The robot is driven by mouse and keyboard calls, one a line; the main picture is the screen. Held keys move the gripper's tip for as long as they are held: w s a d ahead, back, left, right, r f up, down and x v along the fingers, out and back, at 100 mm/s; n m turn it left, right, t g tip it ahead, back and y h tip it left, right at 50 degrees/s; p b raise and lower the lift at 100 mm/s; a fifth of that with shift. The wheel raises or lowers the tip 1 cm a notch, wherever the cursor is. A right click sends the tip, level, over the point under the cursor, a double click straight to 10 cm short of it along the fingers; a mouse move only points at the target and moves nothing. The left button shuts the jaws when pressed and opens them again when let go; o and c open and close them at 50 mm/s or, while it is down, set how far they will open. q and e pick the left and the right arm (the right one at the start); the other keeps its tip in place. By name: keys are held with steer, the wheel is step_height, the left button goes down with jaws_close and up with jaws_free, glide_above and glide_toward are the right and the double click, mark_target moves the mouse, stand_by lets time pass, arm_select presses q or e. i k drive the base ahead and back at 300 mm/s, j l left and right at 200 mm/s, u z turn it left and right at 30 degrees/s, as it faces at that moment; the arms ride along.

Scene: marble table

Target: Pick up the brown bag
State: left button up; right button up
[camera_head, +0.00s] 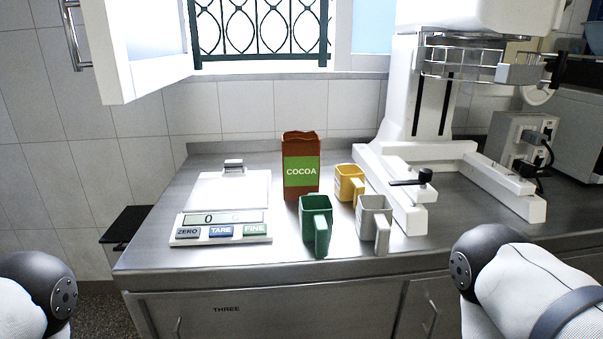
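The brown bag (301,150) stands upright on the metal counter, with a green label reading COCOA. Its top edge is uneven and it stands behind the green scoop, with the yellow scoop to its right. Parts of my two arms show at the lower left and lower right edges, well apart from the bag. Neither of my grippers is in view.
A white scale (230,205) stands left of the bag. A green scoop (316,219), a yellow scoop (349,183) and a grey scoop (375,218) stand in front and to the right. A large white machine (425,90) fills the back right. The counter's front edge (290,278) is clear.

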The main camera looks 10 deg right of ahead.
mark_target(300, 151)
steer(key=j+z, duration=0.25)
steer(key=j, duration=0.2)
steer(key=j+z, duration=0.25)
steer(key=j, duration=0.15)
steer(key=k+j+z, duration=0.25)
steer(key=j, duration=0.15)
steer(key=j+z, duration=0.25)
steer(key=j, duration=0.2)
steer(key=k+j+z, duration=0.35)
steer(key=j+z, duration=0.15)
steer(key=j, duration=0.2)
